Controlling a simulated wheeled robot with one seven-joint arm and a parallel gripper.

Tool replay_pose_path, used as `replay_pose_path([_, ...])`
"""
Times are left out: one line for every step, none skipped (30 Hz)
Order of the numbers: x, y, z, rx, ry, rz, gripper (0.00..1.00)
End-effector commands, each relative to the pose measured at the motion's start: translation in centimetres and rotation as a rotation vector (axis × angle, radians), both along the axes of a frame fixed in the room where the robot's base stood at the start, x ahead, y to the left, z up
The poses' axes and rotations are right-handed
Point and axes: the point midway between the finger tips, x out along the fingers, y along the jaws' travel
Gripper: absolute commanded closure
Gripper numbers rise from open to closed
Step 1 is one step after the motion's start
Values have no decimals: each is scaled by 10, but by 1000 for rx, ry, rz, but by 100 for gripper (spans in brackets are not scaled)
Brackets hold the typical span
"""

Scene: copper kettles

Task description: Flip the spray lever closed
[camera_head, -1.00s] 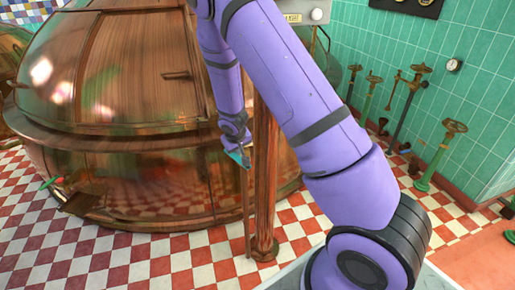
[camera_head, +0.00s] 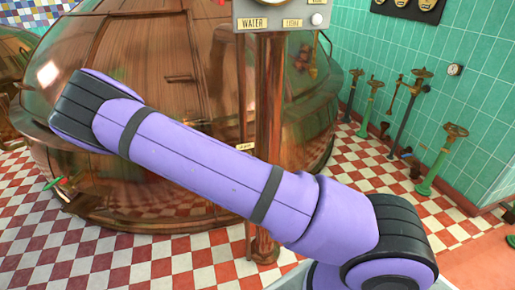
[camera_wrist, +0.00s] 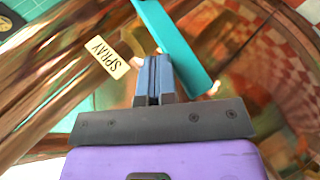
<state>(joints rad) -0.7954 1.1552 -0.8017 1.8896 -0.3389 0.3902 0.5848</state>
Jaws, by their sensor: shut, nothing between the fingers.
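The spray lever (camera_wrist: 180,45) is a flat teal bar in the wrist view. It runs from the top edge down to the right of my fingertips. A cream label reading SPRAY (camera_wrist: 107,57) lies left of the fingers; a small label also shows on the thin pipe in the head view (camera_head: 245,146). My gripper (camera_wrist: 154,62) is shut and empty, its fingertips close beside the lever's left edge; I cannot tell whether they touch. In the head view my arm hides the gripper and the lever.
A copper post (camera_head: 269,95) carries a grey panel (camera_head: 280,17) marked WATER. The large copper kettle (camera_head: 150,50) stands behind it. Green valve stands (camera_head: 440,160) line the tiled wall at right. The checkered floor (camera_head: 115,260) is clear at front left.

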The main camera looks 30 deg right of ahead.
Motion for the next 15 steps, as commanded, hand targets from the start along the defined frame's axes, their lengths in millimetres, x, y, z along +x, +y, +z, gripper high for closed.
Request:
replay_pose_path([1,3,-5,-38,12,4,100])
replay_pose_path([1,4,-7,-60,19,3,100])
replay_pose_path([2,6,-10,-85,25,4,100])
replay_pose_path([2,6,-11,-105,32,3,100])
replay_pose_path([2,7,-13,-123,36,2,100])
replay_pose_path([2,8,-15,-147,43,2,100])
replay_pose_path([3,9,-17,-161,48,2,100])
replay_pose_path([3,9,-18,-177,52,2,100])
replay_pose_path([3,9,-19,-173,51,0,100])
replay_pose_path([3,10,-21,-172,50,0,100])
replay_pose_path([3,10,-22,-171,51,-2,100])
replay_pose_path([3,11,-23,-170,51,-2,100])
replay_pose_path([3,11,-24,-170,50,-1,100])
replay_pose_path([4,12,-25,-170,50,-1,100])
replay_pose_path([4,12,-26,-168,49,-1,100])
